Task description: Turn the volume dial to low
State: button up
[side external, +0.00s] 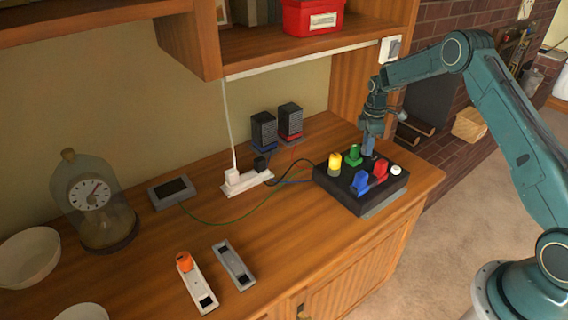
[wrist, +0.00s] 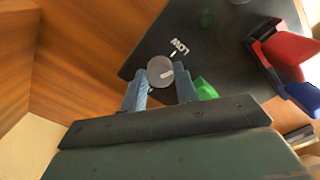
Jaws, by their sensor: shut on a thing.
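The volume dial (wrist: 160,70) is a round grey knob on the black control box (wrist: 150,52) in the wrist view. The word LOW and a short white tick are printed just beyond it, up and to the right. The white mark on the dial points right, somewhat off that tick. My gripper (wrist: 160,88) has its two blue fingers on either side of the dial, shut on it. In the side view my gripper (side external: 369,152) points down at the back of the box (side external: 335,190), and the dial is hard to make out there.
Close to my gripper on the box are a green control (side external: 353,157), a red one (side external: 380,172), a blue one (side external: 360,184), a lit yellow lamp (side external: 334,166) and a white button (side external: 396,170). Speakers (side external: 264,131) and a power strip (side external: 245,181) stand left of it.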

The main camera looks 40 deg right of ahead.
jog(key=shift+n, duration=2.3)
jog(key=o, duration=1)
jog(key=shift+r, duration=0.1)
jog(key=shift+r, duration=6.85)
